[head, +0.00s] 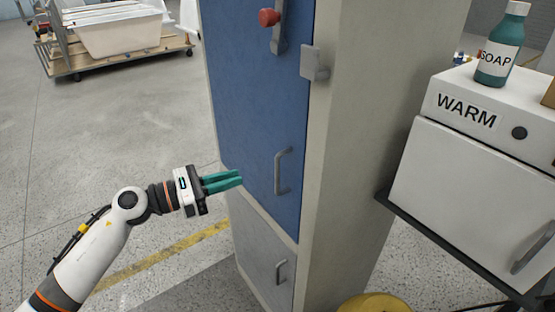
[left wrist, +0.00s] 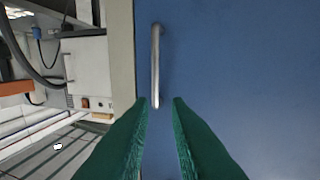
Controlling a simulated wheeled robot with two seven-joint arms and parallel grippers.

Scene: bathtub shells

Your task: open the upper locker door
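The blue upper locker door (head: 250,110) is shut in its beige frame. Its grey bar handle (head: 281,172) is upright, near the door's lower right side. My left gripper (head: 241,178) is left of the handle in the head view, its teal fingers pointing at it. In the left wrist view the fingers (left wrist: 163,102) are apart with nothing between them. The handle (left wrist: 155,65) is ahead of the fingertips, and the blue door (left wrist: 245,70) fills the right side. My right gripper is not in view.
A grey lower door (head: 258,250) with its own handle is below. A red knob (head: 269,17) and a metal latch plate (head: 314,63) are higher up. A white warmer (head: 470,170) with a soap bottle (head: 501,50) stands right.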

